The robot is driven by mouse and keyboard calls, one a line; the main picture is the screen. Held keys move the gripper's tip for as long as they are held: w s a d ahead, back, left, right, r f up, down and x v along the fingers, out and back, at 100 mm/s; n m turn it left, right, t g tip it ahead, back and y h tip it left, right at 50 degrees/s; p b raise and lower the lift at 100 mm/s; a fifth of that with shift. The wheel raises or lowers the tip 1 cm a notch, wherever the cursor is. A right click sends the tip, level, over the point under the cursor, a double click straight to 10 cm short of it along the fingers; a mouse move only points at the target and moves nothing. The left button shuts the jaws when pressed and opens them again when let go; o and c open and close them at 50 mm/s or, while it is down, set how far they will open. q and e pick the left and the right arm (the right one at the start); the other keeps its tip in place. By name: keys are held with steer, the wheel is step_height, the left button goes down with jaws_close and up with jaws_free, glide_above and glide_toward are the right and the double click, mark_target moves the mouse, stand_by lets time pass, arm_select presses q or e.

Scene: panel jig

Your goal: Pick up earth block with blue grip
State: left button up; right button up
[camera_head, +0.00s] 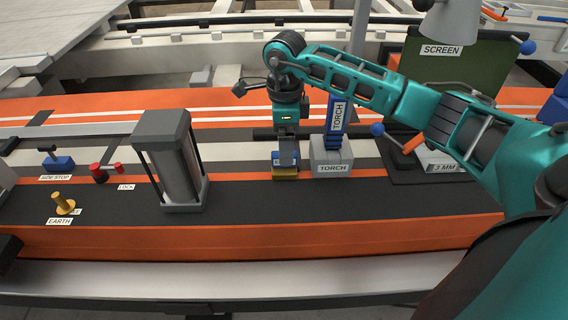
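My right gripper (287,160) reaches in from the right and points straight down at the middle of the bench. Its fingertips are at a small block (286,174) with a blue upper part and a yellow lower part, standing on the dark strip. The gripper hides much of the block's top, so I cannot tell whether the fingers are closed on it. A yellow peg (63,203) stands by the EARTH label (59,221) at the left. My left gripper is not in view.
A grey TORCH holder (331,157) with a blue torch (336,118) stands close right of the gripper. A tall grey-framed cylinder (176,165) stands to its left. Red LOCK (99,173) and blue SIDE STOP (58,162) pieces are farther left.

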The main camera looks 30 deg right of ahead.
steer(key=shift+w+f, duration=0.15)
steer(key=shift+f, duration=3.4)
steer(key=shift+c, duration=0.4)
steer(key=c, duration=1.4)
steer(key=shift+r, duration=0.1)
steer(key=shift+c, duration=0.2)
steer(key=shift+r, duration=0.1)
